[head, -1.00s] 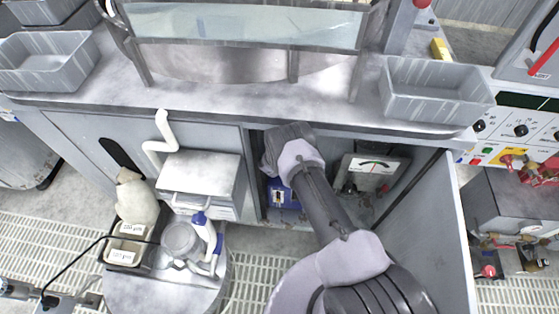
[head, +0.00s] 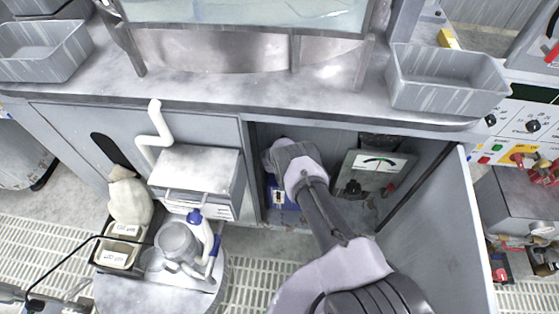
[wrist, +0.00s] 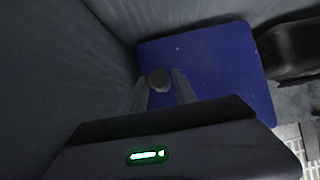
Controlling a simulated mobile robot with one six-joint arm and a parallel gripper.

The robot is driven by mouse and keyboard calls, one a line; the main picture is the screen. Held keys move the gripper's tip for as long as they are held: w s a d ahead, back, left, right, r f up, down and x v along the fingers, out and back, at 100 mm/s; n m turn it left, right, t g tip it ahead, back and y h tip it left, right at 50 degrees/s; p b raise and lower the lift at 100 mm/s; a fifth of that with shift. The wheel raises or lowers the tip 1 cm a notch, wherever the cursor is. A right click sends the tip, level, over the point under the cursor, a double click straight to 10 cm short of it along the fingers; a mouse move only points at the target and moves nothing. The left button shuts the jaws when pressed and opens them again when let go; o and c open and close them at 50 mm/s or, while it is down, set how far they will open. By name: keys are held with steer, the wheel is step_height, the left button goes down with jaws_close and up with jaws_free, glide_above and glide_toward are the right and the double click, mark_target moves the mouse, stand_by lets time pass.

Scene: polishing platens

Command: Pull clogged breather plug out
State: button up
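The breather plug (wrist: 158,80) is a small round grey knob on the top of a blue housing (wrist: 218,60) in the wrist view. My gripper (wrist: 160,86) points down at it, with its two fingers apart, one on each side of the plug. I cannot tell whether either finger touches it. In the head view the blue housing (head: 283,197) shows low inside the open cabinet, partly behind my arm. My gripper and the plug are hidden there by my own wrist.
The cabinet door (head: 435,225) stands open at the right. A gauge box (head: 377,168) is inside, right of my arm. Cabinet walls are close to my gripper. A dark rounded part (wrist: 290,48) lies right of the blue housing. A grey drawer box (head: 197,175) stands outside, left.

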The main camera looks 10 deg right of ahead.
jaws_close()
steer(key=shift+r+p, duration=2.45)
steer(key=shift+r, duration=0.2)
steer(key=shift+f, duration=0.1)
